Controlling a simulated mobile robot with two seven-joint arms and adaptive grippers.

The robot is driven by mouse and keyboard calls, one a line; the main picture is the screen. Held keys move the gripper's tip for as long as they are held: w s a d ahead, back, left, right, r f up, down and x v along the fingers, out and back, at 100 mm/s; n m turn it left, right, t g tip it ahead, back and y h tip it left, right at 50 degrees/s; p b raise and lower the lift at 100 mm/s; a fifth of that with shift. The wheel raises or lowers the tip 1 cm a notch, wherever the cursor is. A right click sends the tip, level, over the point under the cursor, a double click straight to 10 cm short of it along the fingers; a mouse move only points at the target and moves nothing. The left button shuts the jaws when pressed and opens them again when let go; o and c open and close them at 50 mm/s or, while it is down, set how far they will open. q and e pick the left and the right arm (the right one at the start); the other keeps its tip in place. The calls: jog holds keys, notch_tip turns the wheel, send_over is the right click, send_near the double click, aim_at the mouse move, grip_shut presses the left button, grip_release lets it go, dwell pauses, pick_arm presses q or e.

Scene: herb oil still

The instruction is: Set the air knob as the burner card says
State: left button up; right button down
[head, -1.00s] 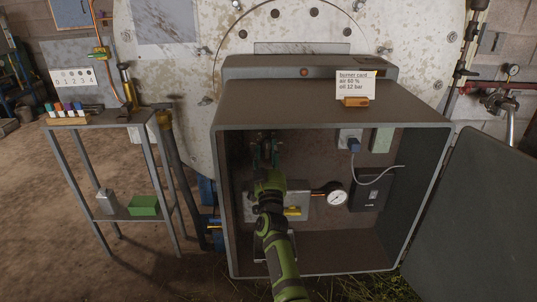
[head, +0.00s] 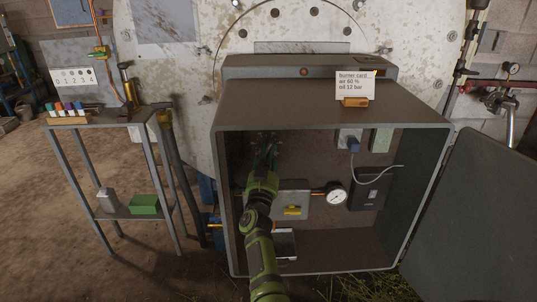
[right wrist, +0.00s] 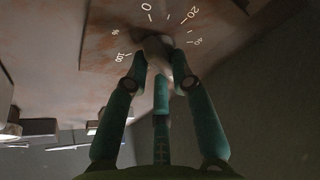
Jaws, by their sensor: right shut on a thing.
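The burner card (head: 355,83) stands upright in a small wooden holder on top of the burner cabinet; it reads "air 60 %" and "oil 12 bar". The air knob (right wrist: 157,47) is on the cabinet's back wall, pale and partly hidden by my fingers. Marks 0, 20, 40, 100 and % show around it; the other marks and any pointer are hidden. My right gripper (head: 265,160) reaches into the cabinet's left side. In the right wrist view its green fingers (right wrist: 159,62) are shut around the knob. My left gripper is not in view.
The open cabinet (head: 330,118) also holds a pressure gauge (head: 336,197), a yellow handle (head: 292,210) and a socket with a blue plug (head: 353,145). Its door (head: 480,215) hangs open at right. A metal stand (head: 110,118) with coloured pieces and a green box (head: 144,204) is at left.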

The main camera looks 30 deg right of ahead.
jog(key=c, duration=1.1)
grip_release()
jog(key=shift+r, duration=0.4)
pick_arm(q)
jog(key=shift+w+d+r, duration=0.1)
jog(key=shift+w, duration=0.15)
pick_arm(e)
jog(key=shift+f, duration=0.15)
